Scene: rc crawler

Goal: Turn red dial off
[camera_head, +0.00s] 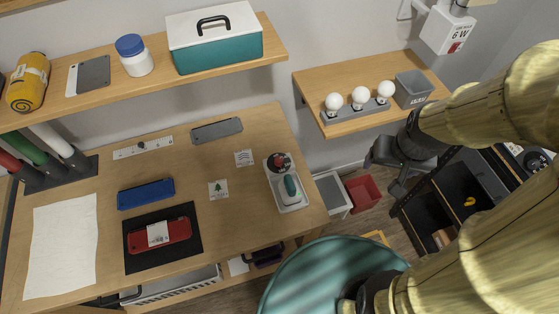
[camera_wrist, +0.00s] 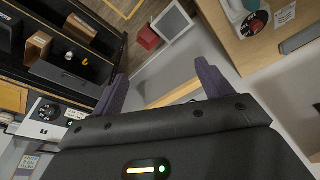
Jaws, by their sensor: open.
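My gripper (camera_wrist: 162,84) is open, with its two purple-grey fingers spread and nothing between them. In the head view it hangs past the right side of the desk, below the wall shelf. A white box with a round black dial (camera_wrist: 47,111) lies left of my fingers in the wrist view, apart from them. The box (camera_head: 535,158) shows partly at the right edge of the head view, beside my arm. A round black-and-red piece (camera_head: 278,162) sits on a white tray on the desk, well away from my gripper.
A dark open shelf unit (camera_head: 424,215) stands below my arm. A shelf with several white bulbs (camera_head: 360,97) and a grey bin (camera_head: 412,88) is above my gripper. A red bin (camera_head: 363,192) stands on the floor. The desk (camera_head: 230,235) is at the left.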

